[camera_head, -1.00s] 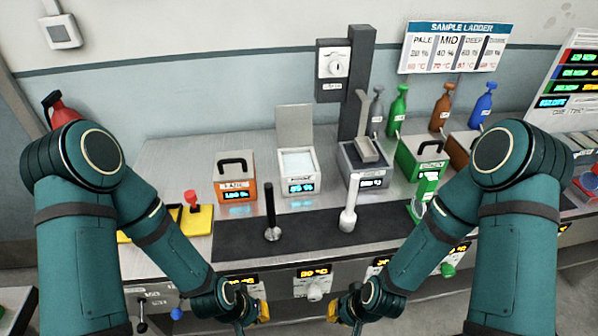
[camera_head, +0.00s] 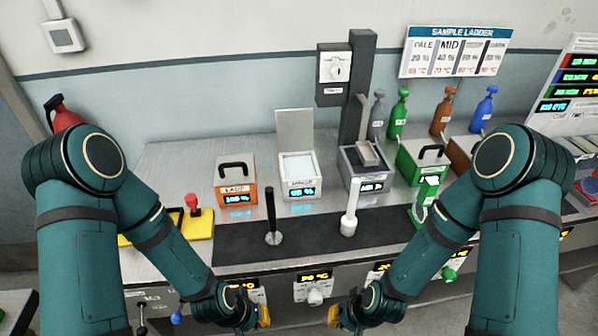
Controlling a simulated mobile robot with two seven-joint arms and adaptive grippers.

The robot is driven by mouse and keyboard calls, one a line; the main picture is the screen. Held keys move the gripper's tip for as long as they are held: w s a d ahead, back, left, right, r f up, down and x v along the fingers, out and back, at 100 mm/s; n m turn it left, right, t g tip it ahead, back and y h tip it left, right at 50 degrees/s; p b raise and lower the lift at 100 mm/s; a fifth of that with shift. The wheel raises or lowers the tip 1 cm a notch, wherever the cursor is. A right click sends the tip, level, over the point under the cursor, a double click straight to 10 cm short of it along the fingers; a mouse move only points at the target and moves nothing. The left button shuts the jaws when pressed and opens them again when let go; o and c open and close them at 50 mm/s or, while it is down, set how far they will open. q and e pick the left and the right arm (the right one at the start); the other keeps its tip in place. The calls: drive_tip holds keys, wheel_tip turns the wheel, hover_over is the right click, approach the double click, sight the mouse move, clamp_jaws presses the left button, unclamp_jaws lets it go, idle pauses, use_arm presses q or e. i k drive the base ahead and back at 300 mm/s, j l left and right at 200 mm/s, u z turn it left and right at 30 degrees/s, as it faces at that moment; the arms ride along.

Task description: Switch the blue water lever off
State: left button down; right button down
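A small lever with a blue ball knob (camera_head: 176,317) shows low at the left, on the front of the bench, close beside my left forearm. A dark-knobbed lever (camera_head: 142,306) stands just left of it. My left gripper (camera_head: 262,315) is at the bottom edge of the view, right of the blue knob and apart from it. My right gripper (camera_head: 335,315) is at the bottom edge, further right. Both have yellow fingertips, and the frame edge cuts them off. I cannot tell whether either is open or shut.
The steel bench (camera_head: 170,165) carries a dark mat (camera_head: 310,238) with a black handle (camera_head: 272,222) and a white handle (camera_head: 349,220). A yellow block with a red knob (camera_head: 192,205) is near the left forearm. Boxes and bottles stand further back.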

sight(177, 319)
drive_tip(key=k+u, duration=0.1)
drive_tip(key=u, duration=1.15)
drive_tip(key=j+u, duration=0.15)
drive_tip(key=j, duration=0.4)
drive_tip(key=k, duration=0.05)
